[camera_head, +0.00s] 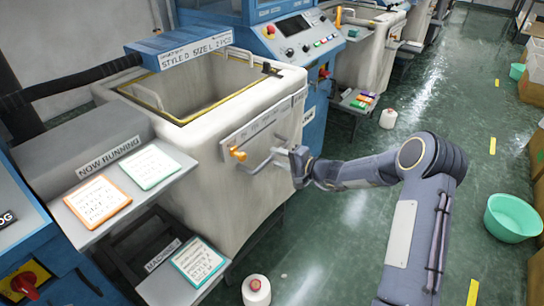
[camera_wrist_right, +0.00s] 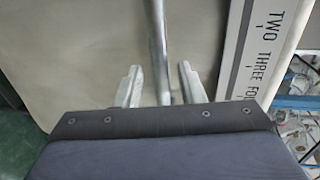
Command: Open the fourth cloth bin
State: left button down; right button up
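The nearest cloth bin (camera_head: 230,190) is a cream, open-topped box with a yellow-edged rim, set between blue machine units. Its front has a label strip, an orange part (camera_head: 238,154) and a metal bar handle (camera_head: 262,160). My right gripper (camera_head: 294,160) is at the right end of this handle. In the right wrist view, the handle bar (camera_wrist_right: 158,45) runs between the two fingers of the right gripper (camera_wrist_right: 160,85), with gaps on both sides. The label strip (camera_wrist_right: 262,45) reads "TWO THREE" and a cut-off word. My left gripper is not in view.
More cream bins (camera_head: 365,50) stand farther along the row. Shelves with cards (camera_head: 98,200) are at the left. White cones (camera_head: 257,290) stand on the floor, one near the bin. A green basin (camera_head: 512,217) is at the right. The aisle floor is mostly clear.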

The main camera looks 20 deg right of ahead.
jog(key=shift+x, duration=1.35)
grip_shut()
